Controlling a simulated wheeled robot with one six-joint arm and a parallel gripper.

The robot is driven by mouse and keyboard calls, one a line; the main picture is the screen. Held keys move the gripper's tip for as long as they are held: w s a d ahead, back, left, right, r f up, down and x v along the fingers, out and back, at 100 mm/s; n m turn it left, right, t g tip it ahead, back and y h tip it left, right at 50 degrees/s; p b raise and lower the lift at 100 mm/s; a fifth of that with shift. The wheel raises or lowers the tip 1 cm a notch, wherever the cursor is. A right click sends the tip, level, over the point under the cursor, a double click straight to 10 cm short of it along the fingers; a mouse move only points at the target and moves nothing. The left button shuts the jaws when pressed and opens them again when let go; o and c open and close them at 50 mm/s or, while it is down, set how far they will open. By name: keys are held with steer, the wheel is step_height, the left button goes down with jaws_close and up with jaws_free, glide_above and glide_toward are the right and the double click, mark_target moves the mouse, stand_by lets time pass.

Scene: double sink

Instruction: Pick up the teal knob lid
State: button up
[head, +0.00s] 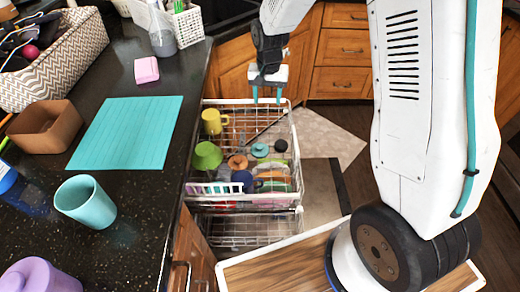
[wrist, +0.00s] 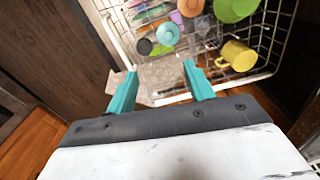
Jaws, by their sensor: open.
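The teal knob lid (head: 260,149) lies in the upper dish rack, between a brown-orange lid (head: 238,162) and a small black round item (head: 280,145). It also shows in the wrist view (wrist: 168,34), beyond my fingertips. My gripper (head: 267,97) is open and empty, its teal fingers pointing down above the far edge of the rack. In the wrist view my gripper (wrist: 160,68) has its two fingers well apart with nothing between them. The lid is apart from the fingers.
The upper rack (head: 296,160) also holds a yellow mug (head: 212,121), a green bowl (head: 207,155), a blue cup (head: 242,178) and several plates. A dark counter (head: 140,235) runs along the left. A light mat (head: 330,138) lies on the floor at right.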

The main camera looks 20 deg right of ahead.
steer(key=m, duration=0.1)
glide_toward(260, 147)
steer(key=shift+m, duration=0.4)
steer(key=f, duration=0.8)
steer(key=shift+w+f, duration=0.25)
steer(key=c, duration=1)
